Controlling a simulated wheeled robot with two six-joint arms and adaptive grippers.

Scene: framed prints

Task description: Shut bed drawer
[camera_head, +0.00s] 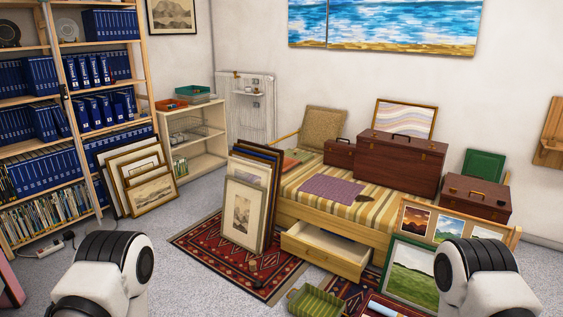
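The bed (348,220) is a low wooden daybed with a yellow striped mattress, right of the middle. Its drawer (322,263) is pulled out from the front side of the frame. The drawer is pale wood, and the part of its inside that shows looks empty. White and black parts of my arms rise at the bottom left and bottom right, short of the bed. Neither gripper shows in the head view. The right part of the bed front is partly hidden by framed pictures.
Framed prints (243,213) lean left of the drawer on a red patterned rug (200,250). A green-landscape picture (411,270) stands to its right. A green crate (317,302) lies on the floor in front. Brown cases (400,165) sit on the bed.

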